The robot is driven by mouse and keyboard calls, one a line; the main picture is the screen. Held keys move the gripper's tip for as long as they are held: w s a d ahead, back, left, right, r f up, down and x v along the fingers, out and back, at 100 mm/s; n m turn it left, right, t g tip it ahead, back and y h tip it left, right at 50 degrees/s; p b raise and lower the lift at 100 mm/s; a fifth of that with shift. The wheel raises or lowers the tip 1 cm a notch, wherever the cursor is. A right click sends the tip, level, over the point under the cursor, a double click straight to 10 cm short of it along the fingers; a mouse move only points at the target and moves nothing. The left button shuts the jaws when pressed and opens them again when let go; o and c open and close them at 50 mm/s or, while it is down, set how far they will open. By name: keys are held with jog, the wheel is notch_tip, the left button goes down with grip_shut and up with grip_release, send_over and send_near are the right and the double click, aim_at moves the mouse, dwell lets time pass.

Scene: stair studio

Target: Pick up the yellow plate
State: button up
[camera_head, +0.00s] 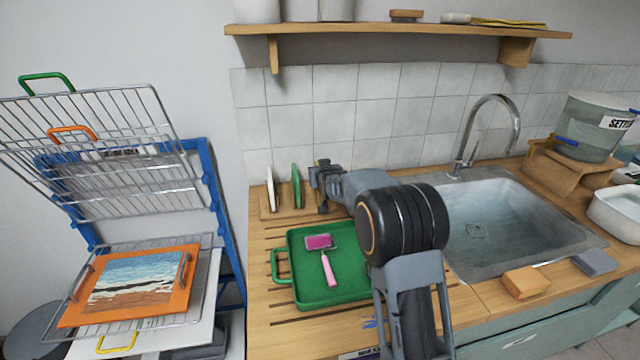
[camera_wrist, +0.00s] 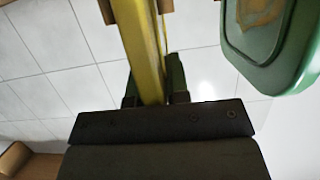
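The yellow plate (camera_wrist: 143,40) shows edge-on in the wrist view, running down from the top edge into my gripper (camera_wrist: 155,92). The dark fingers lie close against both sides of it, with no clear gap, so my gripper looks shut on it. In the head view my gripper (camera_head: 323,180) is at the right end of the plate rack (camera_head: 268,214), beside the green plate (camera_head: 296,186). I cannot make out the yellow plate there. The green plate also shows at the upper right of the wrist view (camera_wrist: 262,68), apart from my fingers.
A white plate (camera_head: 270,188) stands left of the green one. The sink (camera_head: 500,240) and tap (camera_head: 490,110) are to the right. A shelf (camera_head: 400,28) hangs above; a wire rack (camera_head: 100,130) stands left.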

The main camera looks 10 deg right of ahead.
grip_shut()
notch_tip(320, 180, up, 10)
jog(key=shift+r, duration=0.1)
dwell(0.7)
dwell(0.9)
